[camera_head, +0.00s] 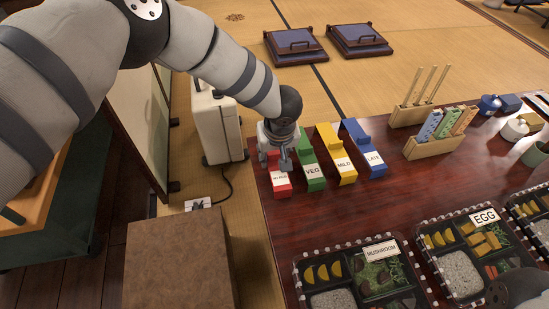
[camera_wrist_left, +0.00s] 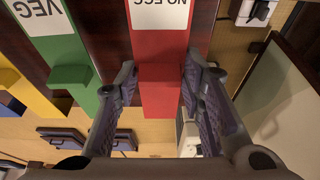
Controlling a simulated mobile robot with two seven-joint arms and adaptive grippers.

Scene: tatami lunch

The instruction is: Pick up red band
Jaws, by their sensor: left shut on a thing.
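The red band (camera_head: 282,187) is a red block with a white label, at the left end of a row of coloured bands on the dark red table (camera_head: 315,222). In the left wrist view the red band (camera_wrist_left: 160,92) shows its raised end between the two fingers, with a label reading "NO EGG" upside down above. My left gripper (camera_head: 279,160) is shut on this raised end from above. I cannot tell whether the band is lifted off the table. The fingers hide part of it in the head view.
The green VEG band (camera_head: 308,165) stands close beside on the right, then yellow MILD (camera_head: 340,160) and blue LATE (camera_head: 372,155). Lunch trays (camera_head: 300,270) line the front. A wooden rack (camera_head: 433,148) stands farther right. A brown box (camera_head: 180,255) is left of the table.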

